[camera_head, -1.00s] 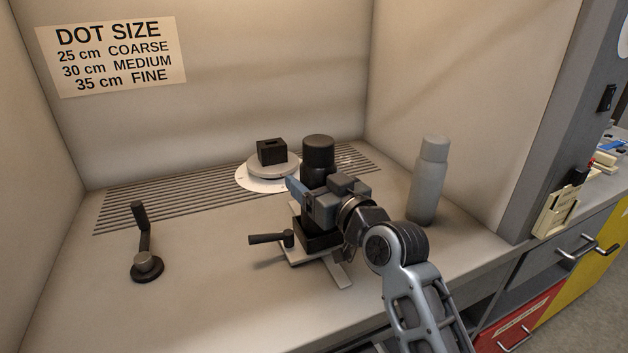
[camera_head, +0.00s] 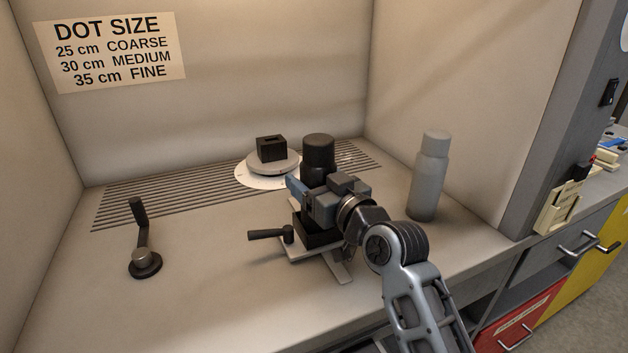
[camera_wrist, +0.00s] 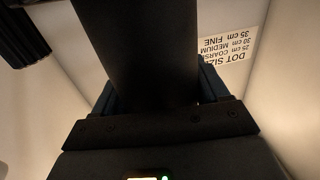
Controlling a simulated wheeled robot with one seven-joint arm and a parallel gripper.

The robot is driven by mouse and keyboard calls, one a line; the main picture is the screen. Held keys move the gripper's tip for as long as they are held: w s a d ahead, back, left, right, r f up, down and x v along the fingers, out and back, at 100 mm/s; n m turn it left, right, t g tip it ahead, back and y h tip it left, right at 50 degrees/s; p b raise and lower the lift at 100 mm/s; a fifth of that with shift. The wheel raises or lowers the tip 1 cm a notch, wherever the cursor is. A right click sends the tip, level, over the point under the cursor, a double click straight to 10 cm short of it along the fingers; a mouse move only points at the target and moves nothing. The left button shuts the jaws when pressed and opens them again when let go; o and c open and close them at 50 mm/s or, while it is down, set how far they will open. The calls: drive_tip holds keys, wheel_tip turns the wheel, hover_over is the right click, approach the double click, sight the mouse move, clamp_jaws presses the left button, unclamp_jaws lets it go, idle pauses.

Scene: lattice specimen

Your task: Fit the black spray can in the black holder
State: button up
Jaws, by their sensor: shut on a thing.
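The black spray can (camera_head: 318,152) stands upright in my gripper (camera_head: 306,190), which is shut around its body. In the wrist view the dark can (camera_wrist: 138,45) fills the space between the fingers. The black holder (camera_head: 312,233) is a dark block on a light metal base with a black side handle (camera_head: 268,234). The can is directly over the holder. My gripper hides the can's lower end, so I cannot tell whether it is inside the holder or just above it.
A grey spray can (camera_head: 430,176) stands to the right. Behind is a round white turntable (camera_head: 270,174) with a black block (camera_head: 271,149) on it. A crank handle (camera_head: 143,250) stands at the left. Booth walls enclose the back and sides. The counter's left middle is clear.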

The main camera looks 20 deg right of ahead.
drive_tip(key=shift+f, duration=0.2)
drive_tip(key=o, duration=1.1)
drive_tip(key=shift+s, duration=0.1)
drive_tip(key=shift+s+d, duration=0.2)
drive_tip(key=shift+s, duration=1)
drive_tip(key=shift+s+d, duration=0.2)
drive_tip(key=shift+s, duration=1)
drive_tip(key=shift+s+d+b, duration=0.2)
drive_tip(key=shift+s+b, duration=0.05)
drive_tip(key=shift+s, duration=1.05)
drive_tip(key=shift+s+d+b, duration=0.2)
drive_tip(key=shift+s+b, duration=0.05)
drive_tip(key=shift+s, duration=1)
drive_tip(key=shift+s+d+b, duration=0.2)
drive_tip(key=shift+s+b, duration=0.05)
drive_tip(key=shift+s, duration=1.05)
